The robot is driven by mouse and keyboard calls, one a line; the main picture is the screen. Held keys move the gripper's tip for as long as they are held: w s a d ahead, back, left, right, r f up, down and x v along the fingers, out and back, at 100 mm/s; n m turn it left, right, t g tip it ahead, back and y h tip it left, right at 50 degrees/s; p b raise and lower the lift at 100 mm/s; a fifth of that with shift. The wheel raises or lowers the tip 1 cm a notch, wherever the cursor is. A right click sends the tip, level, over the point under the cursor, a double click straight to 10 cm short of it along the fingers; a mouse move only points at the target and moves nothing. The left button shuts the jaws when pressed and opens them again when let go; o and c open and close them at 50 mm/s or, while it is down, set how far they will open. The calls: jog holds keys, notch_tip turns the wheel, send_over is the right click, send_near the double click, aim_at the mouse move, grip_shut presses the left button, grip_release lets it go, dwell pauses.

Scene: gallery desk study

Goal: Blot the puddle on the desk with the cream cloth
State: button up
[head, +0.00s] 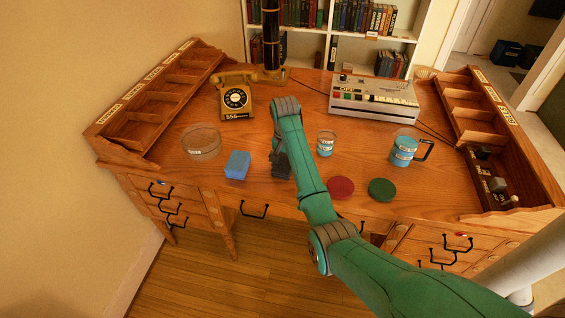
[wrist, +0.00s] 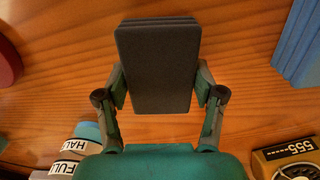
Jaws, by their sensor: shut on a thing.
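My gripper (wrist: 160,88) is shut on a dark grey slab (wrist: 158,62) with a layered edge, like a folded cloth or pad. In the head view my gripper (head: 281,160) points down over the front middle of the desk (head: 262,205), partly behind my arm. I cannot tell whether the slab touches the desk. A blue block-like pad (head: 237,165) lies just left of it. I make out no cream cloth and no clear puddle in either view; my arm hides part of the desk top.
A clear round dish (head: 201,141) and a telephone (head: 235,97) stand left. A small beaker (head: 326,143), red disc (head: 340,187), green disc (head: 382,189) and blue-filled jug (head: 404,150) stand right. A console (head: 374,102) is behind. Raised compartments line both sides.

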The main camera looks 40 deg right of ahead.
jog(key=shift+s+d, duration=0.2)
jog(key=shift+s, duration=0.05)
jog(key=shift+w, duration=0.1)
jog(key=shift+w+d, duration=0.1)
jog(key=shift+w, duration=0.65)
jog(key=shift+w+a, duration=0.1)
jog(key=shift+a, duration=0.75)
